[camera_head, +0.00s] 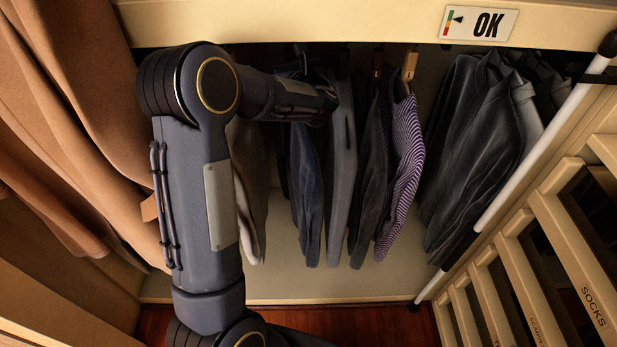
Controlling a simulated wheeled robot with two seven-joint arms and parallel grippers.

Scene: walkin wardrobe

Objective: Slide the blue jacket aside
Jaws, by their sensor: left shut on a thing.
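The blue jacket (306,178) hangs in the middle of the wardrobe, below the end of my left arm. My arm covers much of its upper part. My left gripper (326,102) is at the jacket's shoulder height, shut on the blue jacket. Its fingertips are dark and partly hidden, so the exact spot of the grip does not show. My right gripper is not in view.
A grey garment (342,150) hangs close on the right, then a dark one (372,190) and a purple striped shirt (405,160). A gap separates these from dark grey clothes (470,150). A beige garment (250,180) hangs left. A white pole (535,155) leans right.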

